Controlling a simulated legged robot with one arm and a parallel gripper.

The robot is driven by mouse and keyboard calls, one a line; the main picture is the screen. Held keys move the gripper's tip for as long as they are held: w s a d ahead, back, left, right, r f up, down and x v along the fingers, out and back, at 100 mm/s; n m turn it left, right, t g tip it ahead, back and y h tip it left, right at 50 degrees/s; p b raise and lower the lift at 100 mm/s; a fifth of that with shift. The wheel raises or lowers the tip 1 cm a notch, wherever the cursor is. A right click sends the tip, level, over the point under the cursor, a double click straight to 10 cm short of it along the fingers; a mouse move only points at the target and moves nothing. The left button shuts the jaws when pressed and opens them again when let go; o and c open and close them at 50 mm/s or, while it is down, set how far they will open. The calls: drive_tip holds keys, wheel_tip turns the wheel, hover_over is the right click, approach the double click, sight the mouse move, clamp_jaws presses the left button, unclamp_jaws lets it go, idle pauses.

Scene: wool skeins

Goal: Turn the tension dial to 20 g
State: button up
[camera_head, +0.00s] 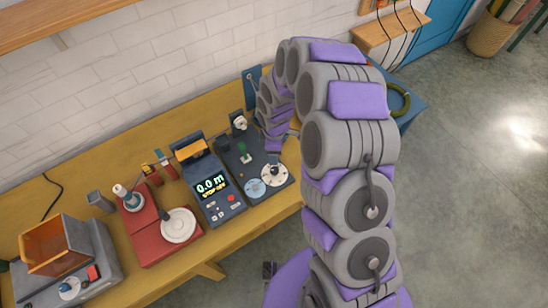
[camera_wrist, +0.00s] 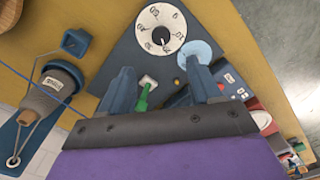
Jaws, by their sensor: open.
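The tension dial (camera_head: 279,173) is a white round face with black marks on a dark plate (camera_head: 283,187). In the wrist view the dial (camera_wrist: 176,22) shows at the top, with numbers around its rim and a black knob (camera_wrist: 160,36) at its centre. I cannot tell which number the knob points to. My gripper (camera_head: 273,160) is above the plate, close to the dial. In the wrist view its two blue-grey fingers are spread, with empty space between the fingertips (camera_wrist: 160,67). The dial lies beyond the fingertips, and nothing shows held.
A light blue disc (camera_head: 254,188) lies beside the dial. A green lever (camera_wrist: 143,98) stands on the plate between my fingers in the wrist view. A counter (camera_head: 211,187) reading 0.0 m is to the left, then a red winder (camera_head: 165,232). A yarn cone (camera_wrist: 52,90) is nearby.

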wheel_tip(320, 180, up, 5)
drive_tip(key=shift+f, duration=0.1)
idle(0.7)
